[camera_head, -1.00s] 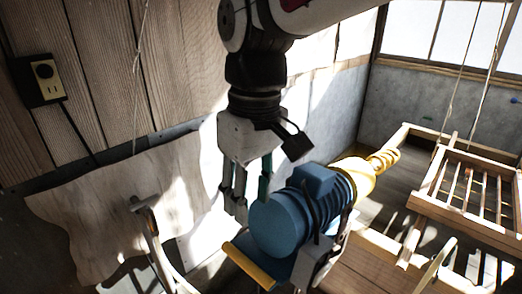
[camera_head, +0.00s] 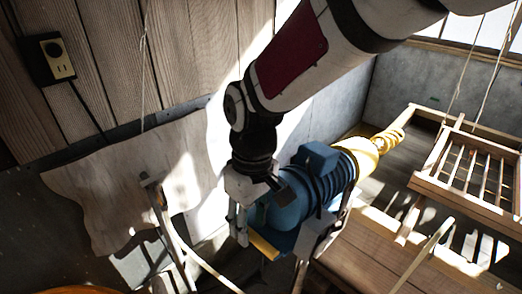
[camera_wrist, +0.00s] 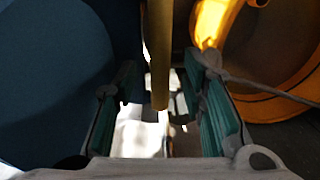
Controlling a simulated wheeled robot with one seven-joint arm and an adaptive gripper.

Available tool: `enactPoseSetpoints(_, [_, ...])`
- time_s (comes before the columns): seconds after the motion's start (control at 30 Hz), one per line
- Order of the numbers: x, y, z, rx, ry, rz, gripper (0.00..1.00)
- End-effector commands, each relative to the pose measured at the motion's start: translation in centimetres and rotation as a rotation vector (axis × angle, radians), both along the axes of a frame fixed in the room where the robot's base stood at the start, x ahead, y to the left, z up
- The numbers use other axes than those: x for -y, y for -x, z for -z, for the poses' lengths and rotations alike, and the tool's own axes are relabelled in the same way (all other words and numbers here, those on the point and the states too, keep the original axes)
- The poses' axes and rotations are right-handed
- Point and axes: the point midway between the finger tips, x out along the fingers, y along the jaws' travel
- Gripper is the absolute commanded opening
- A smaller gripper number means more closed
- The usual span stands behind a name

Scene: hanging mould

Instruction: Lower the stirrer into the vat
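A blue motor-like unit (camera_head: 290,205) with a yellow end (camera_head: 375,150) rests tilted on a stand; it appears to be the stirrer. A short yellow bar (camera_head: 263,247) sticks out at its lower left. My gripper (camera_head: 239,232) is pointing down at the unit's left side, close to this bar. In the wrist view my gripper (camera_wrist: 163,108) has its teal-padded fingers apart, with the yellow bar (camera_wrist: 159,60) between them and visible space on both sides. An orange round rim (camera_wrist: 270,95), perhaps the vat, shows at the right.
An orange edge (camera_head: 85,290) shows at the bottom left. A wooden slatted frame (camera_head: 468,185) hangs on ropes at the right. A wooden bench top (camera_head: 370,262) lies in front of it. A curved wooden handle (camera_head: 160,205) stands left of my gripper. The plank wall is behind.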

Motion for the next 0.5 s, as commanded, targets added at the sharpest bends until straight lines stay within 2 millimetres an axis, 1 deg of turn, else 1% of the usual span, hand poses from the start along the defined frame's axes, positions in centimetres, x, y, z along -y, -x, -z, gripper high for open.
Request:
enactPoseSetpoints(0.03, [0.0, 0.1, 0.6, -0.003, 0.002, 0.0, 0.38])
enactPoseSetpoints(0.1, [0.0, 0.1, 1.1, -0.002, 0.002, 0.0, 0.38])
enactPoseSetpoints(0.2, [0.0, 0.1, 1.5, -0.001, 0.001, -0.001, 0.38])
enactPoseSetpoints(0.47, [0.0, 0.1, 1.6, 0.0, 0.0, 0.0, 0.38])
enactPoseSetpoints(0.5, [0.0, 0.1, 1.6, 0.0, 0.0, 0.0, 0.33])
